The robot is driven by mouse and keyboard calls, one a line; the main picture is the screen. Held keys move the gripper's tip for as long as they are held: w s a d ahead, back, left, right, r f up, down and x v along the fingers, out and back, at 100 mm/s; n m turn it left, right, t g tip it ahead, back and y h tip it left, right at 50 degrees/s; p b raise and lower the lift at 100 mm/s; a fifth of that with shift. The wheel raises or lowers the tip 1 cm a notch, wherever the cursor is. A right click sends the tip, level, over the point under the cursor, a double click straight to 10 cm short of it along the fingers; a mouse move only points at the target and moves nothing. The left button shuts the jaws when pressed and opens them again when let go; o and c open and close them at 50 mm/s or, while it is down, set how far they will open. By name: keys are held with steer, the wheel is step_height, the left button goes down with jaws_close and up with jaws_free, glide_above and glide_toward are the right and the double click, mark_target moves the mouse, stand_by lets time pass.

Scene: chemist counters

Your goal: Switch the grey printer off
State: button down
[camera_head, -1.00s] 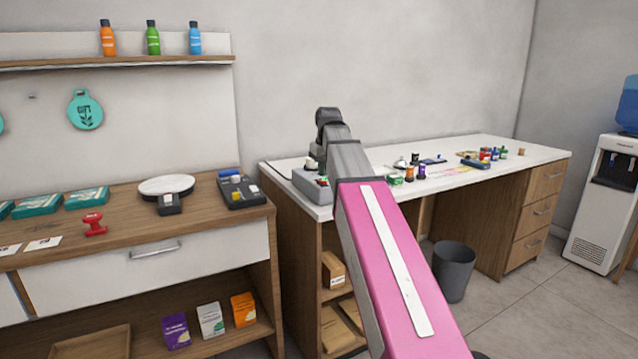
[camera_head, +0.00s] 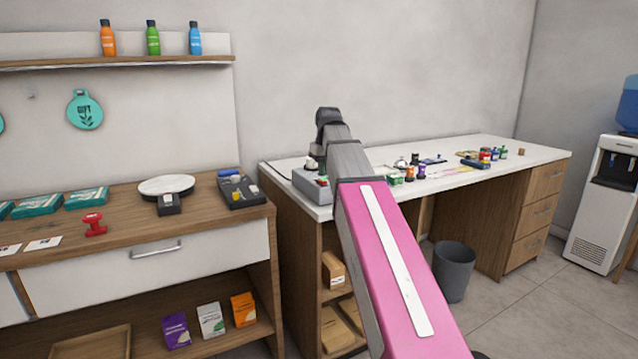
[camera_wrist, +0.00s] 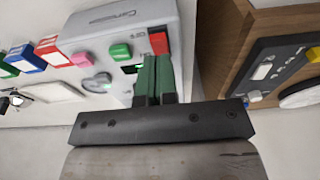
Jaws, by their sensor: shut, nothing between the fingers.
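The grey printer (camera_head: 311,187) stands at the left end of the white counter, partly covered by my arm. In the wrist view the printer (camera_wrist: 120,30) shows a red switch (camera_wrist: 158,43), a green button (camera_wrist: 120,51) and a grey knob (camera_wrist: 98,83) on its front. My gripper (camera_wrist: 156,62) is shut and empty. Its green fingertips are right by the red switch, overlapping its lower edge in the picture; I cannot tell whether they touch it. In the head view my gripper is hidden behind my arm.
On the white counter (camera_head: 510,155) are several small coloured bottles and stamps (camera_head: 412,170). A wooden counter (camera_head: 130,210) at the left holds a dark device (camera_head: 240,190) and a round scale (camera_head: 167,186). A grey bin (camera_head: 454,272) stands on the floor.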

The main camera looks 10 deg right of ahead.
steer(key=shift+f, duration=1.25)
stand_by(1.2)
steer(key=shift+r, duration=3.5)
